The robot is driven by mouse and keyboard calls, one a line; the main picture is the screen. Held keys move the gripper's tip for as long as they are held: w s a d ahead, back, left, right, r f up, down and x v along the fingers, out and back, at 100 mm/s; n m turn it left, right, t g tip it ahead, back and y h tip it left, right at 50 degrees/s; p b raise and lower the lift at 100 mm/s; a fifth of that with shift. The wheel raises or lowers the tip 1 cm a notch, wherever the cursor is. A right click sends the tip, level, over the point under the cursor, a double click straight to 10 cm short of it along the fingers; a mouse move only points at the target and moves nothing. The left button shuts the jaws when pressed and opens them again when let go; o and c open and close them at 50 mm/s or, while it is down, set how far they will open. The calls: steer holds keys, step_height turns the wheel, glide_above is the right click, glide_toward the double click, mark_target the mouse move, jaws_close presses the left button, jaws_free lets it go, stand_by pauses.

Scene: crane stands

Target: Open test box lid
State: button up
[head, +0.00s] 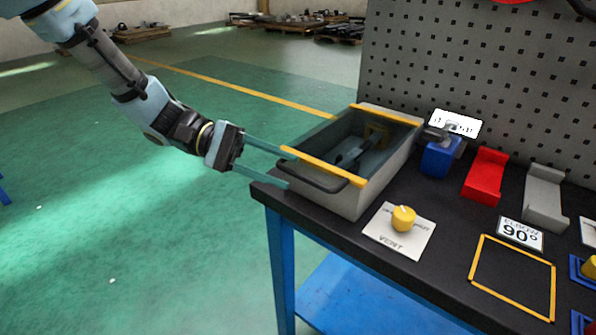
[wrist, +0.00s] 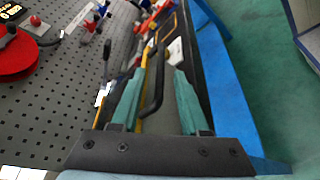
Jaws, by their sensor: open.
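The test box (head: 345,200) is a grey box at the left end of the dark bench top. Yellow strips (head: 325,167) edge its top at front and back, and its inside shows between them. I cannot tell whether a clear lid panel covers it. A black bar handle (head: 315,178) runs along the front upper edge. My gripper (head: 285,168) comes from the left, its two teal fingers apart, tips at the handle's left end. In the wrist view the handle (wrist: 153,97) lies between the open fingers (wrist: 160,78). Contact is not clear.
A VENT plate with a yellow knob (head: 403,218) lies in front of the box. A blue block (head: 440,156), a red holder (head: 485,177) and a grey holder (head: 544,197) stand to the right. A perforated panel (head: 480,70) rises behind. The green floor at left is clear.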

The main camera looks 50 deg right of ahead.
mark_target(296, 175)
steer(key=shift+p+x, duration=0.3)
steer(key=shift+x, duration=2.05)
jaws_close()
